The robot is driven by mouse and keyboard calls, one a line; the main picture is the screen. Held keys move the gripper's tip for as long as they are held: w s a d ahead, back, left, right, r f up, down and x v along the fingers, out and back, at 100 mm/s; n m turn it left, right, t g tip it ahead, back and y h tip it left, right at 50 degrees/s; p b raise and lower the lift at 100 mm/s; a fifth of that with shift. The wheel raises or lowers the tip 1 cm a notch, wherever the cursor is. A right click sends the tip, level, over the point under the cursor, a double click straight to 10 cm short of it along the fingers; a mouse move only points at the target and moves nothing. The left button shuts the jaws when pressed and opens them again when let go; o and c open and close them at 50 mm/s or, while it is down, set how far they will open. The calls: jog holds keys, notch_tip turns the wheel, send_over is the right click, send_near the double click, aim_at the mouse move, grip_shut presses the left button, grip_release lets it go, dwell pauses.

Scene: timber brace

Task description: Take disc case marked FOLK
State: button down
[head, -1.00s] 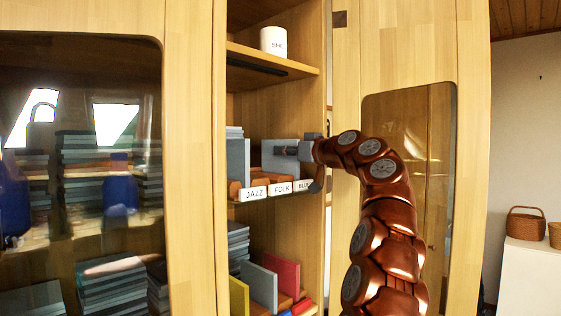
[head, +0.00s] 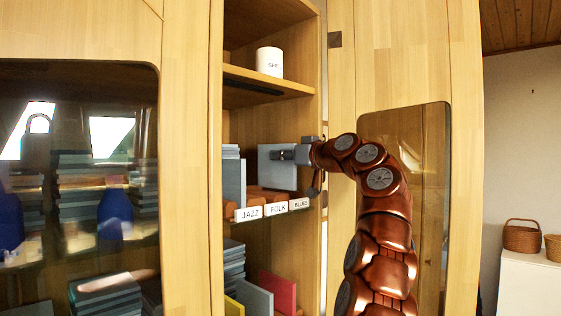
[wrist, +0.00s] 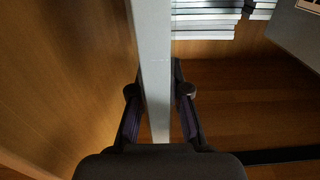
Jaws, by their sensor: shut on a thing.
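A grey disc case (head: 277,172) is upright above the brown holders on the middle shelf, behind the FOLK label (head: 277,208). Its face shows no readable marking. My gripper (head: 299,154) is shut on its right edge in the head view. In the wrist view the case (wrist: 152,60) is a pale strip running between the two fingers of my gripper (wrist: 160,93). The bottom of the case appears raised off the holders. Another grey case (head: 234,182) stands at the left, behind the JAZZ label (head: 249,214).
The BLUES label (head: 299,203) is at the shelf's right end, near the cabinet side wall. A white cup (head: 269,62) stands on the shelf above. A grey case (head: 254,300) and a red case (head: 278,292) stand below. A glass door (head: 80,180) is at left.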

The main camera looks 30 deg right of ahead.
jog(key=s+a+b, duration=0.2)
jog(key=s+b, duration=0.1)
jog(key=s, duration=0.3)
jog(key=s+a+r+b, duration=0.1)
jog(key=s+a+b, duration=0.2)
jog(key=s, duration=0.4)
jog(key=shift+s+a+r+b, duration=0.2)
jog(key=shift+a+b, duration=0.15)
jog(key=shift+b, duration=0.2)
